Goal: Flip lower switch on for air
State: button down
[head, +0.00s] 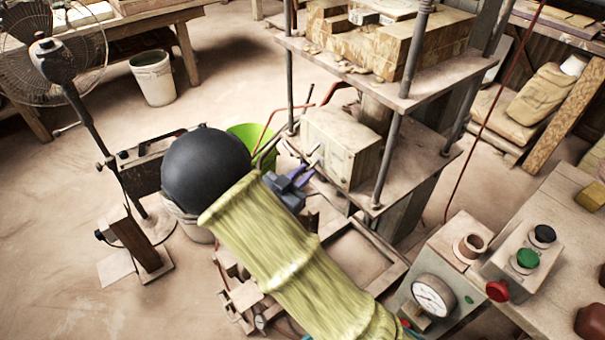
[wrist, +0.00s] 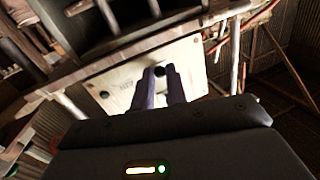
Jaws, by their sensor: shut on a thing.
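A pale, worn switch box (head: 350,150) is fixed on the lower shelf of the press. Small levers stick out of its left face in the head view. My gripper (head: 308,174), with purple fingers, is right at that face, by the lower lever. In the wrist view the fingers of my gripper (wrist: 161,82) reach the box's pale panel (wrist: 125,87). The dark round tip of the lower switch (wrist: 160,71) shows between the fingertips, which are closed on it. The rest of the lever is hidden by the fingers. The panel's lettering is too blurred to read.
Press posts (head: 392,150) and the upper shelf (head: 405,92) stand close above and right of my gripper. A control box with a gauge (head: 434,297) and push buttons (head: 526,259) is at lower right. A green bucket (head: 250,134) stands behind my wrist.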

jog(key=shift+r, duration=0.15)
notch_tip(320, 180, up, 3)
jog(key=g+y+p, duration=0.2)
jog(key=p, duration=0.4)
jog(key=m+g+y+p, duration=0.1)
jog(key=g+y+p, duration=0.1)
jog(key=p, duration=0.4)
jog(key=shift+d+r+y, duration=0.1)
jog(key=shift+r+y, duration=0.1)
jog(key=shift+y, duration=0.1)
jog(key=shift+g+p, duration=0.3)
jog(key=shift+p, duration=0.05)
jog(key=shift+f, duration=0.1)
jog(key=c, duration=1.4)
grip_release()
